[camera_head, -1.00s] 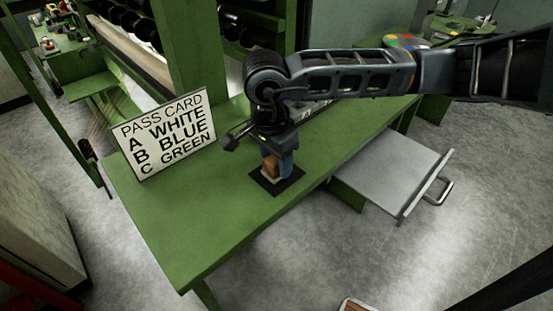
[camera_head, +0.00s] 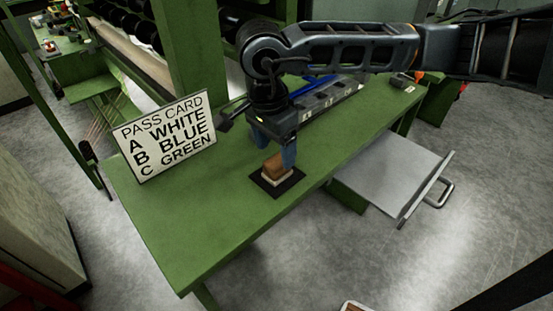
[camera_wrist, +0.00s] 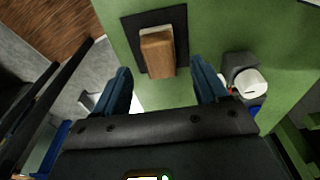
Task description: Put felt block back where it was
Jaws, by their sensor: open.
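The felt block (camera_head: 274,166) is a small block with a brown wooden upper part and a pale lower layer. It stands on a black square mat (camera_head: 290,186) on the green table. In the wrist view the block (camera_wrist: 157,55) sits on the black mat (camera_wrist: 133,28), ahead of my fingertips. My gripper (camera_head: 271,158) is just above and behind the block in the head view. In the wrist view my gripper (camera_wrist: 160,80) has its two blue fingers wide apart, with nothing held between them.
A pass card sign (camera_head: 165,137) stands on the green table (camera_head: 190,220) left of the mat. A grey tray with labelled slots (camera_head: 325,98) lies behind my gripper. An open drawer (camera_head: 395,172) sticks out at the table's right. The table's front left is clear.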

